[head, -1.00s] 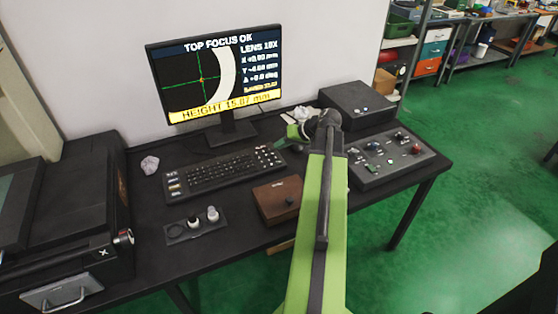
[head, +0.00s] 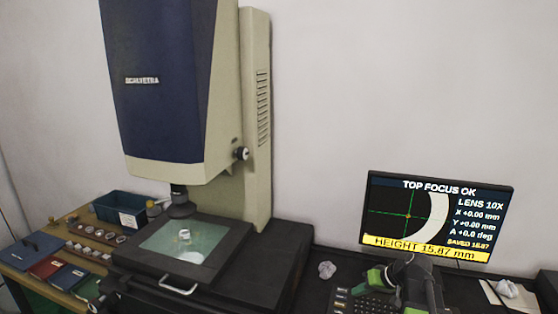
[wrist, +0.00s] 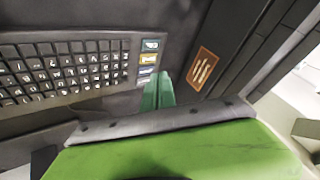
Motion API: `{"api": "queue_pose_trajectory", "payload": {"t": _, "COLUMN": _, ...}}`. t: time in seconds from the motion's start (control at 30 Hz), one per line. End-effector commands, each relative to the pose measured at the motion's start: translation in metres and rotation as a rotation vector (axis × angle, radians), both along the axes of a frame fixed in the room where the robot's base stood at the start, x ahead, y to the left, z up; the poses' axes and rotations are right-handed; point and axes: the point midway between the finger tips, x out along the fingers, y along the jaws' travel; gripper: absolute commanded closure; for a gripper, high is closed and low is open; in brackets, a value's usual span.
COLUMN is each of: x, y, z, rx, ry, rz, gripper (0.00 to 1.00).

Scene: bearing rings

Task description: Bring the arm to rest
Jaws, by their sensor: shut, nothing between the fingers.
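My gripper shows in the wrist view (wrist: 158,92), its green fingers together and empty, above the dark desk beside the keyboard (wrist: 70,68). In the head view my arm's end is at the lower right, in front of the monitor (head: 435,217), with the green gripper (head: 376,277) pointing left over the keyboard (head: 345,302). The monitor reads TOP FOCUS OK and HEIGHT 15.87 mm, with a saved 15.87 line. A small pale ring-like part (head: 184,235) sits on the measuring machine's glass stage (head: 160,246), well away from my gripper.
The blue and cream measuring machine (head: 170,90) stands at the middle left. Left of it are a blue bin (head: 122,208), a tray of rings (head: 95,234) and coloured flat boxes (head: 48,266). A brown plate (wrist: 203,68) shows in the wrist view.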

Motion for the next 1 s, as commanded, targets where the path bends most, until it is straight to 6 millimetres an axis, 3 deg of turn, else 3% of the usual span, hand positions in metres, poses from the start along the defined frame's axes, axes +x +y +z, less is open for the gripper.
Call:
{"api": "queue_pose_trajectory", "payload": {"t": 0.03, "x": -0.003, "y": 0.047, "z": 0.009, "rx": -0.029, "ry": 0.033, "rz": 0.072, "gripper": 1.00}}
{"api": "queue_pose_trajectory", "payload": {"t": 0.1, "x": -0.012, "y": 0.099, "z": 0.007, "rx": -0.080, "ry": 0.090, "rz": 0.149, "gripper": 1.00}}
{"api": "queue_pose_trajectory", "payload": {"t": 0.2, "x": -0.033, "y": 0.155, "z": 0.005, "rx": -0.164, "ry": 0.172, "rz": 0.226, "gripper": 1.00}}
{"api": "queue_pose_trajectory", "payload": {"t": 0.3, "x": -0.060, "y": 0.189, "z": 0.002, "rx": -0.265, "ry": 0.256, "rz": 0.259, "gripper": 1.00}}
{"api": "queue_pose_trajectory", "payload": {"t": 0.37, "x": -0.079, "y": 0.195, "z": 0.000, "rx": -0.343, "ry": 0.316, "rz": 0.240, "gripper": 1.00}}
{"api": "queue_pose_trajectory", "payload": {"t": 0.5, "x": -0.103, "y": 0.155, "z": -0.009, "rx": -0.463, "ry": 0.434, "rz": 0.081, "gripper": 1.00}}
{"api": "queue_pose_trajectory", "payload": {"t": 0.6, "x": -0.106, "y": 0.147, "z": -0.010, "rx": -0.476, "ry": 0.474, "rz": 0.010, "gripper": 1.00}}
{"api": "queue_pose_trajectory", "payload": {"t": 1.0, "x": -0.106, "y": 0.147, "z": -0.010, "rx": -0.468, "ry": 0.477, "rz": -0.007, "gripper": 1.00}}
